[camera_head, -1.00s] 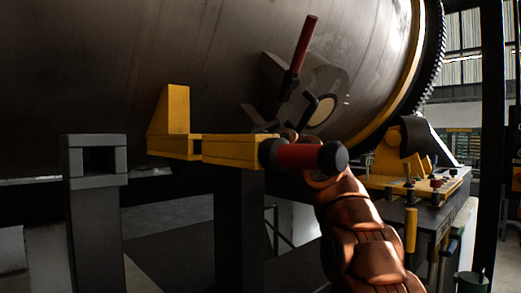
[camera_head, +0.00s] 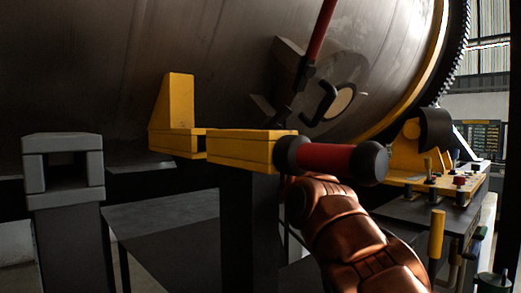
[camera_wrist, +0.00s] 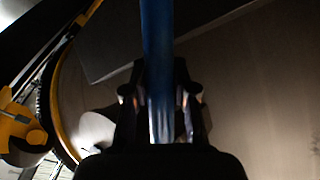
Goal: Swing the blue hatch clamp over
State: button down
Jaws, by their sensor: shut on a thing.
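A blue bar (camera_wrist: 157,35), which looks like the handle of the blue hatch clamp, runs down the middle of the wrist view. My gripper (camera_wrist: 160,98) has its dark fingers on both sides of the bar and is shut on it. The bar's lower end goes down between the fingers, and its top leaves the picture. In the head view I see neither my gripper nor any blue part, so the rest of the clamp is hidden. My copper-coloured arm (camera_head: 355,240) rises from the lower right there.
A large metal drum (camera_head: 220,60) fills the back. A red-handled lever (camera_head: 321,30) stands on it. A grey post (camera_head: 65,190) stands left; a bench with controls (camera_head: 440,195) stands right.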

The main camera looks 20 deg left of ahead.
dwell(0.3)
jog(key=c, duration=0.9)
grip_release()
jog(key=shift+s+d, duration=0.1)
jog(key=shift+s, duration=0.2)
jog(key=v, duration=1.1)
jog(key=shift+d, duration=0.25)
